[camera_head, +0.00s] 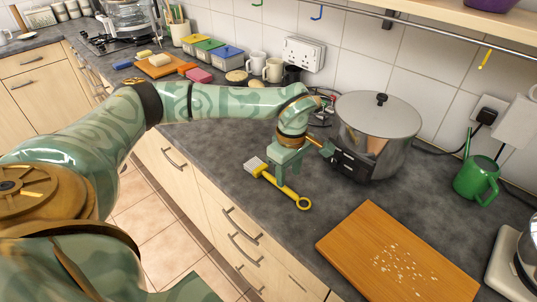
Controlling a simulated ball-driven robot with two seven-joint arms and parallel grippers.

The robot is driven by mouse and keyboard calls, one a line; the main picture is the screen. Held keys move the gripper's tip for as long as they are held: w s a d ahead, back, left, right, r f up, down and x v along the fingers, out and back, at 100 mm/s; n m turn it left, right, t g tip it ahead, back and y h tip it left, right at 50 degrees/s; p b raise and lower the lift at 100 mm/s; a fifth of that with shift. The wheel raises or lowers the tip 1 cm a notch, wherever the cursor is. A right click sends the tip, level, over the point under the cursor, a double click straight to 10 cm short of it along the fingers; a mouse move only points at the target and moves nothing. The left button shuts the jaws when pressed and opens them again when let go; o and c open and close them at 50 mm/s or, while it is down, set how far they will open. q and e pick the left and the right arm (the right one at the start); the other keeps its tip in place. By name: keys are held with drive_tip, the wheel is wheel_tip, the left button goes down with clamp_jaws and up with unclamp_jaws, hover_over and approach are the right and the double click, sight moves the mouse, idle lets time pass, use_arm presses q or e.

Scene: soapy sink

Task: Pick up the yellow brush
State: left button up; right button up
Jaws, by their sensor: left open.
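The yellow brush (292,193) lies on the dark grey counter (220,172), to the left of a large steel pot. Its pale bristle head (253,164) points to the upper left, and its handle ends in a ring at the lower right. My left gripper (280,177) is open and points down at the upper part of the brush handle, hiding some of it. I cannot tell whether its fingers touch the handle. My right gripper is not in view.
The steel pot (378,128) stands close to the right of my left gripper. A wooden cutting board (350,240) with pale crumbs lies at the front right. A green watering can (476,180) stands farther right. Mugs (273,69) and containers line the wall.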

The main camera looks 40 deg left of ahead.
sight(289, 190)
use_arm(q)
wheel_tip(289, 190, down, 6)
drive_tip(key=shift+w+d+r+b, duration=0.1)
drive_tip(key=shift+w+d+b, duration=0.05)
drive_tip(key=shift+b, duration=0.5)
clamp_jaws()
